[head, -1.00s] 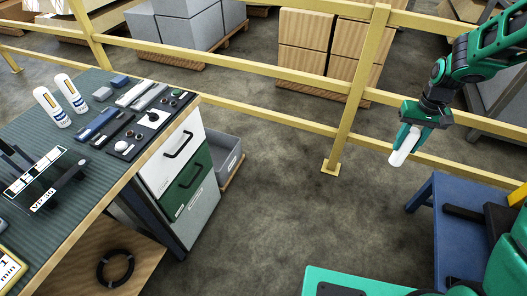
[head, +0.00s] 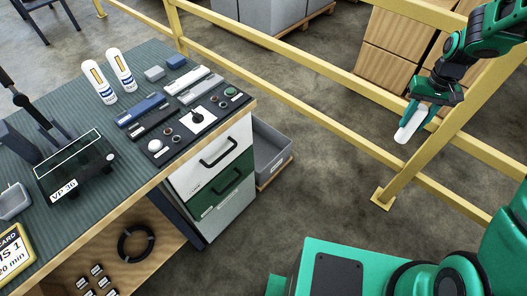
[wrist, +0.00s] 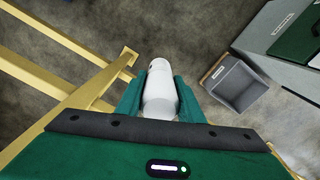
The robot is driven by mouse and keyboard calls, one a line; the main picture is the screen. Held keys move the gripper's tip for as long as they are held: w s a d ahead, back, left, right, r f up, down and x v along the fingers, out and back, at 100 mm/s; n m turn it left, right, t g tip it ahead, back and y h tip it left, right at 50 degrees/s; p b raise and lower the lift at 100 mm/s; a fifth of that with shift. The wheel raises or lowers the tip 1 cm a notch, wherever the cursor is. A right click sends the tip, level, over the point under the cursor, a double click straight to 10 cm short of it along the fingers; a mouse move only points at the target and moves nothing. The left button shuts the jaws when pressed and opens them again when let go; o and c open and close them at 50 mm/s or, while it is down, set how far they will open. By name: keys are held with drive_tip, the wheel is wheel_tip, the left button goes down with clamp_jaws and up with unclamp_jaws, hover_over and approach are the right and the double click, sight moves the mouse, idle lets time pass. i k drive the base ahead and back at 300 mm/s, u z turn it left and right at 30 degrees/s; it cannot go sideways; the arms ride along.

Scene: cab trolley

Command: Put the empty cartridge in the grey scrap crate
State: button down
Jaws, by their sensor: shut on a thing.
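My gripper (head: 414,112) is shut on a white cartridge (head: 408,126), held up in the air in front of the yellow railing at the right of the head view. In the wrist view the cartridge (wrist: 160,92) sits between the green fingers. The grey scrap crate (head: 271,155) stands low beside the drawer unit, on a wooden base, partly hidden by the unit in the head view. In the wrist view the crate (wrist: 238,86) lies to the right of the cartridge, well apart from it, and its visible inside looks empty.
A workbench (head: 60,105) with drawers (head: 222,180) stands at the left. A yellow railing (head: 330,118) runs behind the crate. Floor between the crate and my gripper is clear.

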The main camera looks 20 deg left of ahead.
sight(265, 162)
drive_tip(key=u, duration=0.4)
drive_tip(key=i, duration=0.85)
drive_tip(key=u, duration=0.7)
drive_tip(key=i, duration=0.4)
drive_tip(key=u, duration=0.25)
